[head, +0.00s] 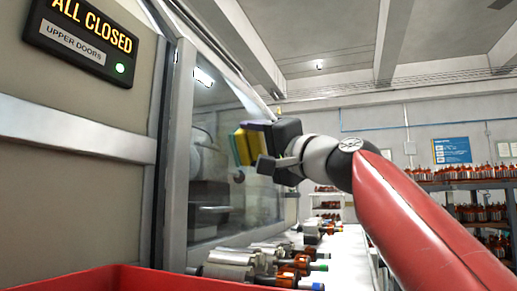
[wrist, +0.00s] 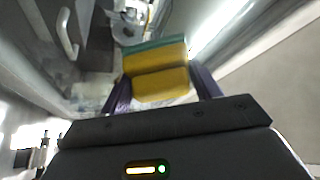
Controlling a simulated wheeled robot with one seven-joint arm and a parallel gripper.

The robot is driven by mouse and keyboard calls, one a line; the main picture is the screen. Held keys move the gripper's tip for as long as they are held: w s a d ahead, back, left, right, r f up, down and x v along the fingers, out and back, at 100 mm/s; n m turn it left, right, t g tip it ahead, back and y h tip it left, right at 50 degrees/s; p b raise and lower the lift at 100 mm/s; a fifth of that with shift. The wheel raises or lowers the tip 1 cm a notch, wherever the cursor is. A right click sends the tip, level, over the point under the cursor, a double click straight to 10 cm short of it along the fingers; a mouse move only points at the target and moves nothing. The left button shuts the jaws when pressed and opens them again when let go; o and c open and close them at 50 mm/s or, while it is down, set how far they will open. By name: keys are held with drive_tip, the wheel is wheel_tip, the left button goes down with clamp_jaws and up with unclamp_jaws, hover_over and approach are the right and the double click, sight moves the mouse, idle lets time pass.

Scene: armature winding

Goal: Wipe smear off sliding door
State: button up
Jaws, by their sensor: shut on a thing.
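A yellow sponge with a green layer (head: 243,147) is held up in front of the glass sliding door (head: 207,112) at the left. My gripper (head: 252,150) is shut on the sponge, which also shows between the two fingers in the wrist view (wrist: 158,72). The sponge is close to the glass; I cannot tell whether it touches. The glass looks hazy and reflective, and I cannot pick out the smear with certainty. The sponge and gripper hide part of the door.
A sign reading "ALL CLOSED, UPPER DOORS" (head: 82,38) with a green light hangs at upper left. Metal armatures with colored ends (head: 265,262) lie in a row below the door. A red bin (head: 100,280) is at lower left. Loaded shelves (head: 475,186) stand at right.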

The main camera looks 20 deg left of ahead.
drive_tip(key=shift+r+p, duration=0.5)
drive_tip(key=shift+r, duration=0.3)
drive_tip(key=w+p, duration=0.6)
drive_tip(key=w, duration=0.5)
drive_tip(key=shift+w+d, duration=0.2)
drive_tip(key=shift+d, duration=0.15)
drive_tip(key=shift+d+f, duration=0.1)
drive_tip(key=shift+f, duration=0.05)
drive_tip(key=shift+s+d+b, duration=0.15)
drive_tip(key=shift+d+b, duration=0.3)
drive_tip(key=shift+d, duration=1)
drive_tip(key=shift+s+d+b, duration=0.1)
drive_tip(key=shift+d+b, duration=0.3)
drive_tip(key=shift+d, duration=1.05)
drive_tip(key=shift+s+d+b, duration=0.1)
drive_tip(key=shift+d+b, duration=0.2)
drive_tip(key=shift+d, duration=1.2)
